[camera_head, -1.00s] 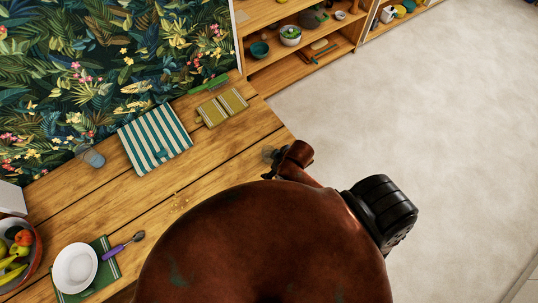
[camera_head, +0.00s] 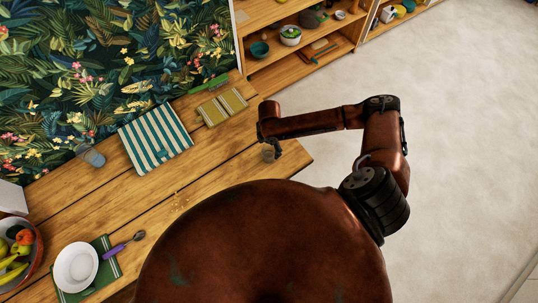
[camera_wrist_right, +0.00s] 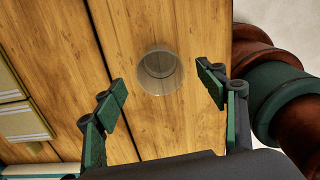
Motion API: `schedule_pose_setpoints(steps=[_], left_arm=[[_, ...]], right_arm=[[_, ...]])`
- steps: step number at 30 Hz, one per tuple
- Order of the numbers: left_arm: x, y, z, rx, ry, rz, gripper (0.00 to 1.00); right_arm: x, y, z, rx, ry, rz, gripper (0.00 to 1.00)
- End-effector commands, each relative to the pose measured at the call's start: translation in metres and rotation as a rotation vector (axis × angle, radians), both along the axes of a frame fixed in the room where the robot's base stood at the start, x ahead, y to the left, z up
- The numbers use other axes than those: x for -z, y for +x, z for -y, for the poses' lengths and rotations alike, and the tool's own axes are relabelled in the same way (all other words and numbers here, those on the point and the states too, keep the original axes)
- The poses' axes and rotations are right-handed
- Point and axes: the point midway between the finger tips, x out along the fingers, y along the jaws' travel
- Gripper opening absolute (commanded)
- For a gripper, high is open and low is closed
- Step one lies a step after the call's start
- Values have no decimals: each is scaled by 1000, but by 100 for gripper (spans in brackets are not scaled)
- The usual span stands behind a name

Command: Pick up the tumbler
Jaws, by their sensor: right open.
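A clear glass tumbler (camera_head: 268,155) stands on the wooden table near its right end. In the right wrist view the tumbler (camera_wrist_right: 160,72) is seen from above, its round rim near the middle. My right gripper (camera_head: 273,143) is over that end of the table, close to the tumbler. In the wrist view my right gripper (camera_wrist_right: 164,85) is open and empty, one finger to each side of the tumbler and apart from it. A second glass (camera_head: 92,156) stands by the patterned wall at the left. My left gripper is not in view.
On the table (camera_head: 215,168) lie a striped cloth (camera_head: 155,137) and a yellow folded cloth (camera_head: 222,107). A white bowl (camera_head: 76,267), a purple-handled spoon (camera_head: 122,244) and a fruit bowl (camera_head: 35,252) are at lower left. Open shelves (camera_head: 300,65) stand behind.

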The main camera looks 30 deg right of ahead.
Motion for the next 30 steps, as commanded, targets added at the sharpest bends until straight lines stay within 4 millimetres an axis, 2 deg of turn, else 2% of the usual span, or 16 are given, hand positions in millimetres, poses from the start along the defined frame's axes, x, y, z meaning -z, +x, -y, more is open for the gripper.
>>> schedule_pose_setpoints(steps=[16, 25, 30], left_arm=[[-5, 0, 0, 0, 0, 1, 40], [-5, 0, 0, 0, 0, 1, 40], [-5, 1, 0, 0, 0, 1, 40]], right_arm=[[67, -1, -4, 2, 1, -2, 66], [72, 0, -3, 0, 0, 0, 66], [71, 0, -4, 1, 1, 0, 54]])
